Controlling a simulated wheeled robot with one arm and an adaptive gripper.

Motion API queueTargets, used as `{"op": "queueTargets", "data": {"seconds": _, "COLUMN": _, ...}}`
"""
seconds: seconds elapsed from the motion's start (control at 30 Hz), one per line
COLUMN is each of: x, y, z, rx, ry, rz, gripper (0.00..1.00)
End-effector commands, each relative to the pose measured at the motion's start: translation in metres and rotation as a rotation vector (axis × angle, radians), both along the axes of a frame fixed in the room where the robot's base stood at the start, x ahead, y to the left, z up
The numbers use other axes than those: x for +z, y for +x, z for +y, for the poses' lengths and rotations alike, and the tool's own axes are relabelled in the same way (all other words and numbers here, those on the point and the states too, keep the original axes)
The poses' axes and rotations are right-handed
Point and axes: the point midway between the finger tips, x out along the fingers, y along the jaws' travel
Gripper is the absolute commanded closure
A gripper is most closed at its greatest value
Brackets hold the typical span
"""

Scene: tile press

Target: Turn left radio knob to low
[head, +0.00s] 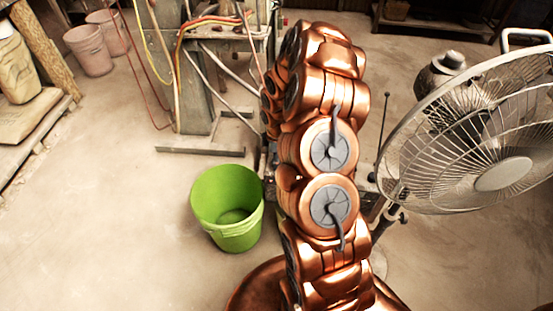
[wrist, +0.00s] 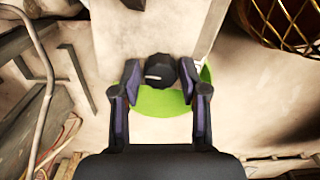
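In the wrist view, a round black knob (wrist: 162,71) with a pale pointer line is near the middle. The line points to the left. My gripper (wrist: 160,76) is open, with one finger on each side of the knob and a small gap on both sides. I cannot tell how far the fingertips are from it in depth. In the head view, my copper arm covers the gripper and the knob. Part of a grey box, perhaps the radio (head: 366,178), shows right of the arm, with a thin dark rod (head: 384,128) rising from it.
A green bucket (head: 230,236) stands on the floor left of my arm; green also shows behind the knob in the wrist view. A large fan (head: 500,172) stands close on the right. A machine stand with hoses (head: 180,85) is behind.

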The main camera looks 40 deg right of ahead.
Motion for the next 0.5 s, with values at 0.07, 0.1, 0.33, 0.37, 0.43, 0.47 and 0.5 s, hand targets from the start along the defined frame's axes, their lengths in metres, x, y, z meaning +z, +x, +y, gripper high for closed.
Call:
{"op": "queueTargets", "data": {"seconds": 0.07, "x": -0.0001, "y": -0.0002, "z": 0.0001, "rx": 0.0, "ry": 0.0, "rz": 0.0, "gripper": 0.45}}
{"op": "queueTargets", "data": {"seconds": 0.1, "x": -0.0001, "y": -0.0002, "z": 0.0001, "rx": -0.001, "ry": 0.0, "rz": 0.0, "gripper": 0.41}}
{"op": "queueTargets", "data": {"seconds": 0.33, "x": -0.0003, "y": -0.0003, "z": 0.0002, "rx": -0.001, "ry": 0.001, "rz": 0.001, "gripper": 0.4}}
{"op": "queueTargets", "data": {"seconds": 0.37, "x": -0.0002, "y": -0.0002, "z": 0.0002, "rx": -0.001, "ry": 0.001, "rz": 0.001, "gripper": 0.4}}
{"op": "queueTargets", "data": {"seconds": 0.43, "x": 0.0007, "y": -0.0002, "z": 0.0003, "rx": -0.001, "ry": 0.001, "rz": 0.001, "gripper": 0.4}}
{"op": "queueTargets", "data": {"seconds": 0.47, "x": 0.0017, "y": -0.0001, "z": 0.0002, "rx": -0.001, "ry": 0.001, "rz": 0.001, "gripper": 0.4}}
{"op": "queueTargets", "data": {"seconds": 0.5, "x": 0.0037, "y": 0.0, "z": 0.0001, "rx": -0.001, "ry": 0.0, "rz": 0.0, "gripper": 0.4}}
